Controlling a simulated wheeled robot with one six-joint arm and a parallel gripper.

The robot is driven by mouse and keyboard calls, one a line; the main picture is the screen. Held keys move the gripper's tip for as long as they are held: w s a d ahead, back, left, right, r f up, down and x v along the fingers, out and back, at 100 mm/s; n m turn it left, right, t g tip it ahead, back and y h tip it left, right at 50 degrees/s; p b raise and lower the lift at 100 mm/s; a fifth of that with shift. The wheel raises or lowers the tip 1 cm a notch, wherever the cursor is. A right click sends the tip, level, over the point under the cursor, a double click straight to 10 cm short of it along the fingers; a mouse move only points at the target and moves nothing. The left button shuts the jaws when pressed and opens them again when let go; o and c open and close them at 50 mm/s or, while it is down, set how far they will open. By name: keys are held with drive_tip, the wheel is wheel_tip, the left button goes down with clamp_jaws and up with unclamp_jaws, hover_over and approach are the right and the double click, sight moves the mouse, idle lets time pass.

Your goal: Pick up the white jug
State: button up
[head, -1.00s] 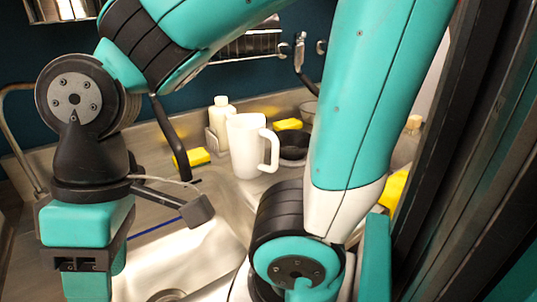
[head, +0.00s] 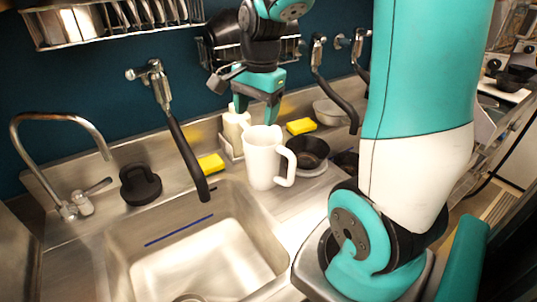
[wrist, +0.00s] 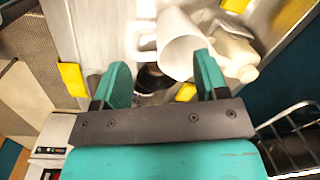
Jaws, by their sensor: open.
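The white jug (head: 262,160) stands upright on the steel counter just right of the sink, its handle towards the right in the head view. My gripper (head: 257,108) hangs above and just behind the jug, with its fingers pointing down. In the wrist view my gripper (wrist: 162,64) is open with nothing between its fingers. The jug (wrist: 181,48) shows there beyond the fingertips, nearer the right finger, with its open mouth facing the camera and its handle to the left.
A white bottle (head: 234,132) stands close behind the jug. Yellow sponges (head: 211,163) and (head: 301,126) lie on either side. A black bowl (head: 308,151) sits right of the handle. The black faucet lever (head: 188,160) hangs over the sink (head: 125,262). A wire rack (head: 290,47) is on the wall.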

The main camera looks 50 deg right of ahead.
drive_tip(key=d+r+m+p, duration=0.1)
drive_tip(key=d+m, duration=0.4)
drive_tip(key=d, duration=0.2)
drive_tip(key=p, duration=0.5)
hover_over(271, 164)
drive_tip(key=s, duration=0.1)
wheel_tip(271, 164, down, 16)
drive_tip(key=shift+a+f+h, duration=0.1)
drive_tip(key=shift+f+h, duration=0.3)
drive_tip(key=shift+f, duration=0.05)
